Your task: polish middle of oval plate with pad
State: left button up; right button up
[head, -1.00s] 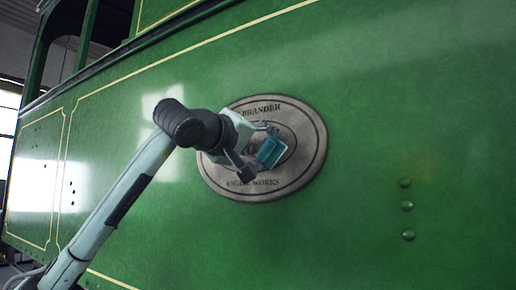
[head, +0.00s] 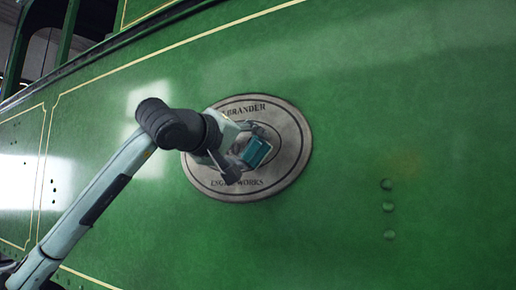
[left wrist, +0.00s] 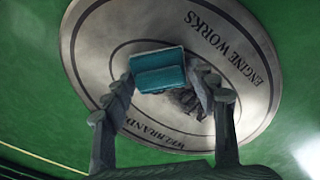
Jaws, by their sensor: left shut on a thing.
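The oval plate (head: 292,148) is grey metal with dark lettering and dark border lines, fixed to the green side panel. It also shows large and upside down in the left wrist view (left wrist: 90,45). My left gripper (head: 245,152) is in front of the plate's middle, shut on a teal pad (head: 256,152). In the left wrist view the pad (left wrist: 158,72) sits between the fingertips, over the plate's middle, and hides part of a dark, rough-looking patch there (left wrist: 187,100). I cannot tell whether the pad touches the plate. My right gripper is out of view.
The green panel (head: 400,110) is broad, with thin yellow lines and bright reflections on the left. Several round rivets (head: 388,208) stand out right of the plate. An open window frame (head: 60,40) is at the upper left. The panel around the plate is clear.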

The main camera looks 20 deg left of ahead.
aim_at(265, 148)
pick_arm(q)
jog(key=shift+w+a+r+p, duration=0.1)
jog(key=shift+a+p, duration=0.55)
jog(key=shift+a, duration=1.25)
jog(key=shift+w+a+r+p, duration=0.1)
jog(key=shift+a+p, duration=0.5)
jog(key=shift+a, duration=1.3)
jog(key=shift+s+d+p, duration=0.1)
jog(key=shift+d+p, duration=0.45)
jog(key=shift+d, duration=1.85)
jog(key=shift+s+d+p, duration=0.2)
jog(key=shift+d+p, duration=0.15)
jog(key=shift+d, duration=2.5)
jog(key=shift+f, duration=0.1)
